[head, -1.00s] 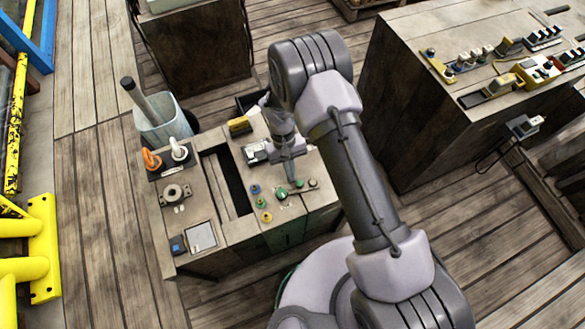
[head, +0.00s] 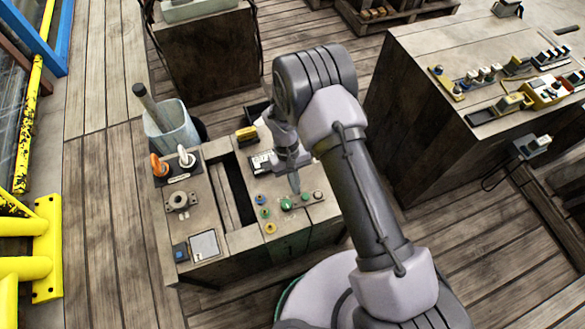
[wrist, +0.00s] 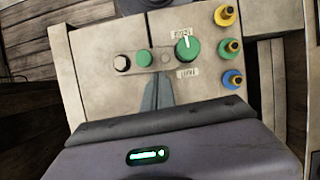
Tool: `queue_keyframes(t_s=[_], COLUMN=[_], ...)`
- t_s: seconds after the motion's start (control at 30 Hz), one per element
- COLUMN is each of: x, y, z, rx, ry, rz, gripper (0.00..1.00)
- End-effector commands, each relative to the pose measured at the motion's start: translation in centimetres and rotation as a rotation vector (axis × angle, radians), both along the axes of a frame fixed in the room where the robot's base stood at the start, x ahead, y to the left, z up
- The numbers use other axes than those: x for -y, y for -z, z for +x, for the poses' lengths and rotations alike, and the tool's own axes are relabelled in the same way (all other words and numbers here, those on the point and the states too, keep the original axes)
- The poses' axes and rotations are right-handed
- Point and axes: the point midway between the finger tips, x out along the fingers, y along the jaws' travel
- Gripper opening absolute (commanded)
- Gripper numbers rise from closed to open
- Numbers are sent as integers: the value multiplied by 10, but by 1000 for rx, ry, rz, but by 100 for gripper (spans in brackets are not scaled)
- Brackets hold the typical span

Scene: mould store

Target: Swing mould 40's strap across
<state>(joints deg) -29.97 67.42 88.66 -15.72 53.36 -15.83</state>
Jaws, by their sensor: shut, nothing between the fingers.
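My gripper (head: 296,188) is over the right half of a control console (head: 236,238), pointing down. Its fingers are together and empty; they also show in the wrist view (wrist: 164,92). In the wrist view, a large green knob (wrist: 187,48) with a white pointer stands beyond and right of the fingertips, with small labels above and below that I cannot read clearly. I cannot make out any contact. I cannot identify mould 40 or its strap in either view.
Yellow, green and blue fittings (wrist: 230,48) stand right of the knob. Orange and white levers (head: 186,158) and a slot (head: 232,190) are on the console's left. A bin (head: 172,130) stands behind. Another bench with controls (head: 440,150) is at right.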

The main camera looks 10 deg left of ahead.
Motion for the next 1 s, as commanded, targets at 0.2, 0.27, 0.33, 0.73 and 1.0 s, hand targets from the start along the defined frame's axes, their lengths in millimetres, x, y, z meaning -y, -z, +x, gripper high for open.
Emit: queue_keyframes(t_s=[0.2,0.27,0.33,0.73,1.0], x=[-11,-14,-18,-32,-33], y=[-53,-67,-83,-148,-151], z=[17,22,27,49,50], rx=[3,4,3,3,1], ry=[0,-1,-1,-1,-1], rz=[2,2,2,1,1], gripper=[0,0,0,0,0])
